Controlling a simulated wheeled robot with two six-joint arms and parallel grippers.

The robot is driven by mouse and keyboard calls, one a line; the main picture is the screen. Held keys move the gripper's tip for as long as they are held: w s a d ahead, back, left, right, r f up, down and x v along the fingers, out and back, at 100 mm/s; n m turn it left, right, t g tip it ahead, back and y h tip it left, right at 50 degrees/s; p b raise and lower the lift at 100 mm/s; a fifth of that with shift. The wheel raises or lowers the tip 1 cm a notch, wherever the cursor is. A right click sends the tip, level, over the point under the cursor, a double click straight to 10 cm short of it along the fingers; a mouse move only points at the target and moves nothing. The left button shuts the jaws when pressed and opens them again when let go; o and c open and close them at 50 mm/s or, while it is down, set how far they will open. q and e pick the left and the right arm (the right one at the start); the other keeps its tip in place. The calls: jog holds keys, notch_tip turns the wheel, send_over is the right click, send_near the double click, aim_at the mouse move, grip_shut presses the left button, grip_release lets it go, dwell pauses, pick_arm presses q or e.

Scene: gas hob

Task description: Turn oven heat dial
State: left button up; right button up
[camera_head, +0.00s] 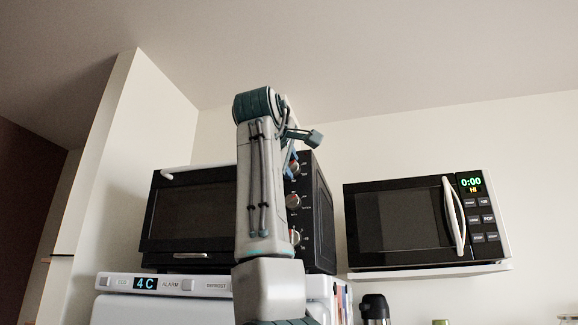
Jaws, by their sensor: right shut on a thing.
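The black oven (195,214) stands on top of the white fridge, with its door closed. Its control panel on the right carries three dials in a column: the top dial (296,168), the middle dial (293,201) and the bottom dial (296,237). My right arm rises in front of the oven and hides part of its door and panel. My right gripper (291,165) is at the top dial, mostly hidden behind my arm, and is shut on that dial. My left gripper is not in view.
A white fridge (112,307) with a display reading 4C is below the oven. A microwave (400,222) showing 0:00 sits on a shelf at the right. A dark flask (374,306) stands low between them. The wall between oven and microwave is clear.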

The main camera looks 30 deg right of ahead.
jog(key=n+b, duration=0.1)
jog(key=n, duration=0.4)
jog(key=shift+n+b, duration=0.45)
jog(key=shift+n, duration=0.75)
jog(key=o, duration=0.9)
jog(key=shift+a, duration=0.1)
jog(key=shift+o, duration=0.2)
